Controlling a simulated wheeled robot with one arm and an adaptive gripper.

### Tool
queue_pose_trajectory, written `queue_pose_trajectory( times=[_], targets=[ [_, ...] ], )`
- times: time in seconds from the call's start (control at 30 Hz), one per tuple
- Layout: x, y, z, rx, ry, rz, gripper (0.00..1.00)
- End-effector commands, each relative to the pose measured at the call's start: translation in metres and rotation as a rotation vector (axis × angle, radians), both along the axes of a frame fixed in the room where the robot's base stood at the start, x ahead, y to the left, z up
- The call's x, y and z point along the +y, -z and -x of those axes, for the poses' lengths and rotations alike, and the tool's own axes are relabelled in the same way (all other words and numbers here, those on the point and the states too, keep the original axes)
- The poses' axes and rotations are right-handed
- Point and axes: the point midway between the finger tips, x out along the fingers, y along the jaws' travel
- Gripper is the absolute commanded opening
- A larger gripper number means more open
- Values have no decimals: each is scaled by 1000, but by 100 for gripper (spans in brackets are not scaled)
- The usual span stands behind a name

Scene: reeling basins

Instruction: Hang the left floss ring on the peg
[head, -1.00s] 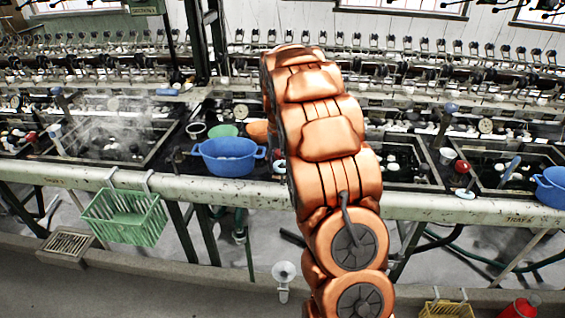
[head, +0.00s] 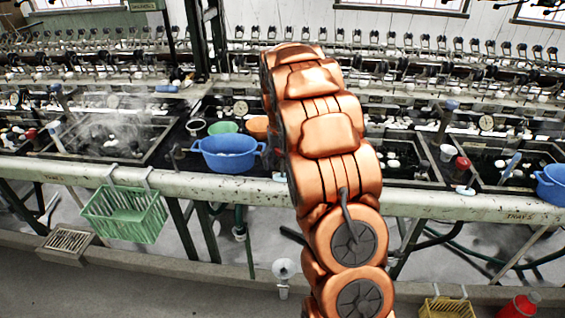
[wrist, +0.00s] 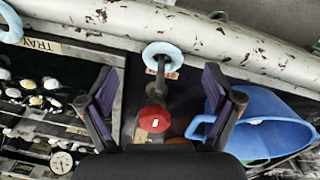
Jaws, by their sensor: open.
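In the wrist view, a pale blue ring (wrist: 150,50) lies by the pale pipe's edge, ahead of my fingertips. A dark post-like part runs from its centre towards a red round piece (wrist: 155,119); I cannot tell whether the ring is around it. A second pale blue ring (wrist: 9,36) is cut off at the upper left; it shows small in the head view (head: 465,191), right of my arm. My gripper (wrist: 161,84) is open and empty, fingers either side of the post and red piece, apart from the near ring. My arm mostly hides this spot in the head view. I cannot make out a separate peg.
A blue basin (head: 228,155) stands left of my arm; it is close beside my right finger in the wrist view (wrist: 262,120). A pale pipe (head: 420,206) runs along the bench front. A green basket (head: 124,213) hangs from it. Reeling machinery fills the back.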

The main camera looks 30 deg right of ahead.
Motion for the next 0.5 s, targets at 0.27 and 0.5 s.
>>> queue_pose_trajectory(
  times=[0.27, 0.5],
  targets=[
    [0, -10, -1, -1, 0, 0, 90],
    [1, -50, -3, -4, -1, 2, 90]
  ],
)
